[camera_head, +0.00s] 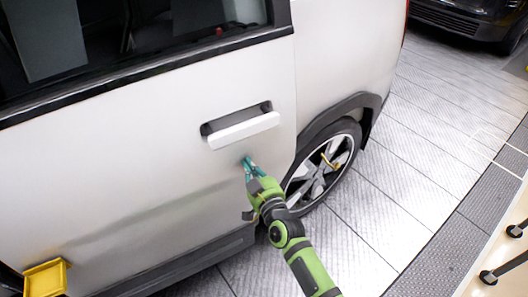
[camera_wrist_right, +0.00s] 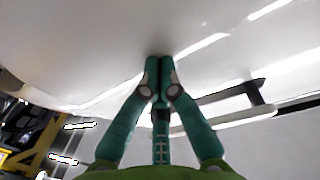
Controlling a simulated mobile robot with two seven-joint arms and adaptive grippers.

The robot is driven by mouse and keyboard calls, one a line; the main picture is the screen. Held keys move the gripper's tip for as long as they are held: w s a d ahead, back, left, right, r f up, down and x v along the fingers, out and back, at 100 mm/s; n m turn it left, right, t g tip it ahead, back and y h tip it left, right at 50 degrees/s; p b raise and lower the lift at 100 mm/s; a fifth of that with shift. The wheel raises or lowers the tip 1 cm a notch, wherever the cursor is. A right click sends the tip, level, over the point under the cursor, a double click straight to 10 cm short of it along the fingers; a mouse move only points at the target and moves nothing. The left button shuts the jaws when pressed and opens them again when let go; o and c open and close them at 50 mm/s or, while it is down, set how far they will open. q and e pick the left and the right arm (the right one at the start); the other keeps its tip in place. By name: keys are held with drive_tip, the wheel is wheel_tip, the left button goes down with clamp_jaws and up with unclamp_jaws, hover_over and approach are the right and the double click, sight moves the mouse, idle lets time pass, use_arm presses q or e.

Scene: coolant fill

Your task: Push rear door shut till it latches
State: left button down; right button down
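The white rear door (camera_head: 140,140) fills the left of the head view, with its pale handle (camera_head: 245,130) in a dark recess. Its rear edge runs close along the body panel; I cannot tell whether it is latched. My right gripper (camera_head: 248,163) is just below the handle, with its fingertips at the door skin. In the wrist view, the teal fingers of the right gripper (camera_wrist_right: 162,66) are together with nothing between them. Their tips meet or nearly meet the white door panel (camera_wrist_right: 90,45); contact is not certain. My left gripper is not in view.
The rear wheel (camera_head: 322,168) is right of my right arm. A yellow object (camera_head: 45,278) is at the lower left. A dark car (camera_head: 462,18) stands at the upper right. Grey tiled floor (camera_head: 410,180) is clear between the wheel and the castors (camera_head: 489,277) at right.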

sight(243, 156)
drive_tip(key=shift+w+a, duration=0.2)
drive_tip(key=shift+w, duration=0.3)
drive_tip(key=shift+w+a+f+n+y+b, duration=0.1)
drive_tip(key=shift+w+a+n+y+b, duration=0.15)
drive_tip(key=shift+w+b, duration=0.45)
drive_tip(key=shift+w+a+n+y+b, duration=0.15)
drive_tip(key=shift+w+a+b, duration=0.2)
drive_tip(key=shift+w+b, duration=0.3)
drive_tip(key=shift+a+g, duration=0.1)
drive_tip(key=shift+g, duration=0.2)
